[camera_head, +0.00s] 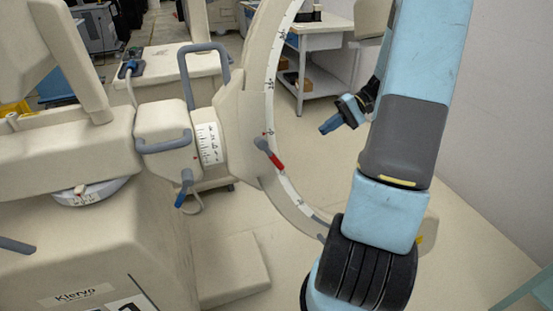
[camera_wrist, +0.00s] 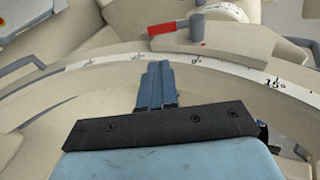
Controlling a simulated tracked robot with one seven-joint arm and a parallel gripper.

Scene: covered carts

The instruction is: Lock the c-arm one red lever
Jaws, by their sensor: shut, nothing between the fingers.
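The red lever (camera_head: 274,160) sits on the beige c-arm (camera_head: 267,80), beside its curved, marked scale. It has a grey hub and a red end that slants down to the right in the head view. In the wrist view the red lever (camera_wrist: 170,28) lies nearly level, red end to the left, above the scale band. My gripper (camera_head: 328,127) is to the right of the lever and apart from it, its blue fingers pointing left. In the wrist view my gripper (camera_wrist: 157,66) is shut and empty, its tips below the lever and in front of the scale.
A blue-tipped lever (camera_head: 183,190) hangs below the c-arm's grey-handled joint block (camera_head: 165,120). A grey loop handle (camera_head: 187,65) stands behind it. A white table (camera_head: 318,40) with a shelf is at the back. The floor right of the c-arm is clear up to the wall.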

